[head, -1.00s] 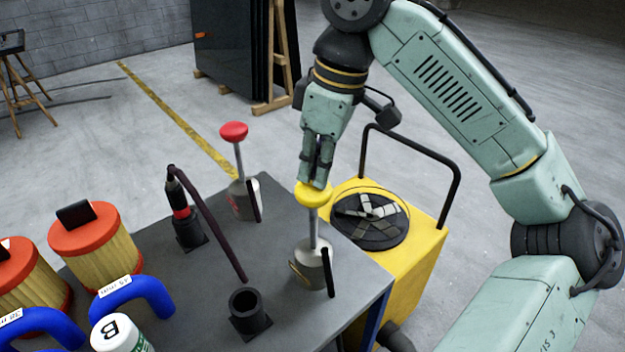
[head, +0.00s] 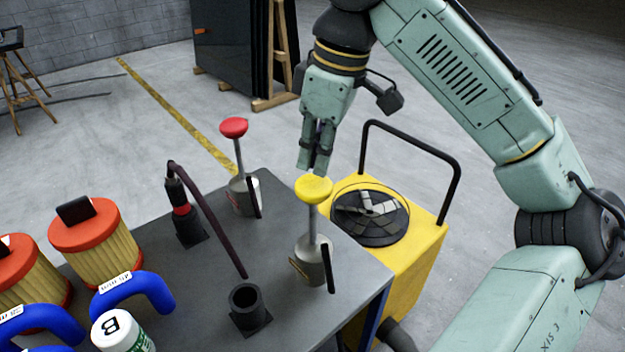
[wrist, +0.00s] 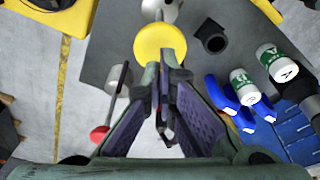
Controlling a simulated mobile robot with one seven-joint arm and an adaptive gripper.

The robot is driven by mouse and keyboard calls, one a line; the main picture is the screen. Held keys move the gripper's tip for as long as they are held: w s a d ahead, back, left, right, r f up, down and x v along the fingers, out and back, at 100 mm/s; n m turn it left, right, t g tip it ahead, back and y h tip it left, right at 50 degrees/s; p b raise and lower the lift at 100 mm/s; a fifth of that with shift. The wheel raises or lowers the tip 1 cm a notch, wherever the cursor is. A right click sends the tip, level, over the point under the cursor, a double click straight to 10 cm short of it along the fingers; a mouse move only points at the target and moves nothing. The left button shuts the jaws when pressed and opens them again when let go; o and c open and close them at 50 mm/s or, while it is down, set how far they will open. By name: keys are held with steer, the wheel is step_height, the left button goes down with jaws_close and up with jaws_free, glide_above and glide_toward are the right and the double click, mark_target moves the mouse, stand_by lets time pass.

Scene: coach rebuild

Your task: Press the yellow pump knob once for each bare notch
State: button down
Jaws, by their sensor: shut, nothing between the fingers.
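The yellow pump knob (head: 314,189) tops a thin grey rod on a grey pump body (head: 311,262), upright near the table's right edge. It also shows in the wrist view (wrist: 160,42), just beyond my fingertips. My gripper (head: 314,172) is shut and empty, pointing down right above the knob. I cannot tell whether the tips touch it or leave a small gap. A similar pump with a red knob (head: 234,128) stands farther back; its knob shows in the wrist view (wrist: 100,134). I cannot make out any bare notches.
The dark table (head: 225,255) also holds a black socket (head: 246,303), a tool on a stand (head: 183,215), orange-capped filters (head: 88,235), blue hoses (head: 135,292) and a white bottle (head: 112,328). A yellow machine with a black handle (head: 425,240) stands just right of the table.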

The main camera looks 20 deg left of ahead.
step_height(320, 180, up, 6)
steer(key=shift+f, duration=0.1)
stand_by(0.4)
stand_by(0.4)
